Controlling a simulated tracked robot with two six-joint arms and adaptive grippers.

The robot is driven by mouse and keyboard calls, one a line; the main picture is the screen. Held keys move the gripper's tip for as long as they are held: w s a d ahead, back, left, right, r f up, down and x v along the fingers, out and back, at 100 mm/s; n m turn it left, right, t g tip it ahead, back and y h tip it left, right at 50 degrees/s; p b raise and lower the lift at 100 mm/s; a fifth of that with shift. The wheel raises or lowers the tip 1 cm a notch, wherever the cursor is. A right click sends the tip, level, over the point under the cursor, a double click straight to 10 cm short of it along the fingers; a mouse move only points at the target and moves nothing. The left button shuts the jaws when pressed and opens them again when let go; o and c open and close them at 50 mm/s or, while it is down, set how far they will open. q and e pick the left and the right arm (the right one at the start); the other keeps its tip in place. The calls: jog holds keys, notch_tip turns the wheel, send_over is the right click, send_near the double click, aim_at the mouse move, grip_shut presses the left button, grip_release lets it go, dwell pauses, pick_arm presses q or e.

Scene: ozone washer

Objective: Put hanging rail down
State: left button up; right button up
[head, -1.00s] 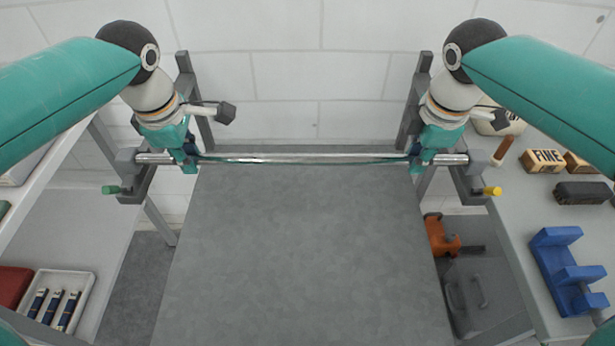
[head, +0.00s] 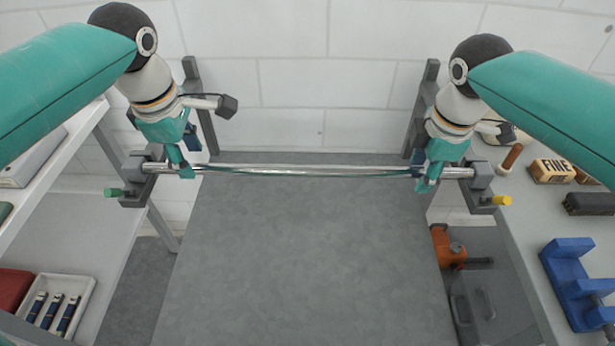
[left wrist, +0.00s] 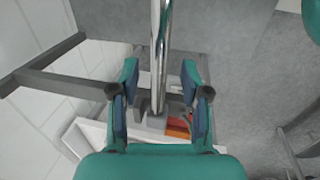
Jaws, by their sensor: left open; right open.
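The hanging rail (head: 310,168) is a shiny metal bar in the head view. It lies level across the gap, its ends at the left bracket (head: 137,178) and the right bracket (head: 481,182). My left gripper (head: 189,160) is open at the rail's left part. In the left wrist view the rail (left wrist: 160,50) runs between the spread fingers of my left gripper (left wrist: 159,92), with gaps on both sides. My right gripper (head: 421,172) is open at the rail's right part; its fingers partly hide the rail there.
Grey uprights (head: 201,105) stand behind the rail. A grey panel (head: 300,260) lies below it. Green (head: 112,192) and yellow (head: 502,200) knobs sit on the brackets. A blue holder (head: 578,285) is on the right shelf, a white tray (head: 88,292) on the left.

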jog(key=shift+r, duration=0.25)
pick_arm(q)
notch_tip(320, 180, up, 8)
jog(key=s, duration=0.1)
jog(key=shift+s, duration=0.35)
pick_arm(e)
notch_tip(320, 180, up, 11)
jog(key=s, duration=0.2)
jog(key=shift+s, duration=0.2)
pick_arm(q)
jog(key=shift+r, duration=0.15)
pick_arm(e)
jog(key=shift+r, duration=0.15)
